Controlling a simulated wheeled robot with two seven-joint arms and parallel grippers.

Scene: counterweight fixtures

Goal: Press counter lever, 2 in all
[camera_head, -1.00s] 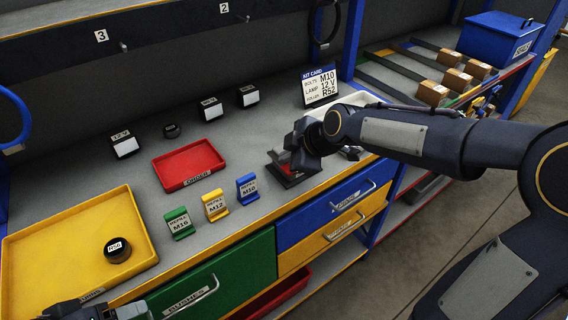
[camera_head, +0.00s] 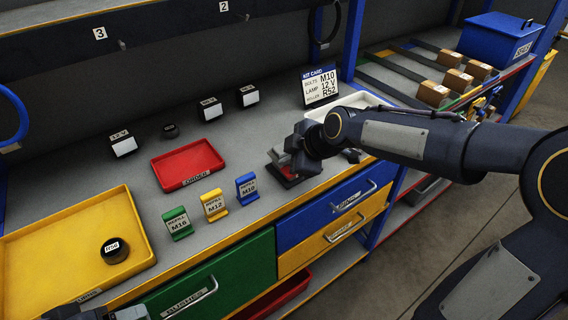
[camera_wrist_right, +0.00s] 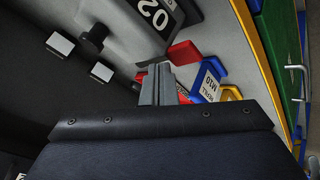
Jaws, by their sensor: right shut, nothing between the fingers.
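The counter (camera_head: 288,178) is a small dark unit with red on it, at the front of the bench, right of the blue tag. My right gripper (camera_head: 292,148) is shut and empty, just above it and hiding part of it. In the right wrist view the shut fingers (camera_wrist_right: 157,84) point toward the bench. The counter's black and white display (camera_wrist_right: 157,14) there appears to read 02. A red piece, seemingly the lever (camera_wrist_right: 185,53), lies just past the fingertips; I cannot tell whether they touch. My left gripper (camera_head: 98,313) is only partly in view at the bottom left.
A red tray (camera_head: 186,181), green, yellow and blue refill tags (camera_head: 247,188) and a yellow tray (camera_head: 140,240) lie left of the counter. A kit card (camera_head: 320,87) and white tray (camera_head: 372,101) are behind it. Drawers sit under the front edge.

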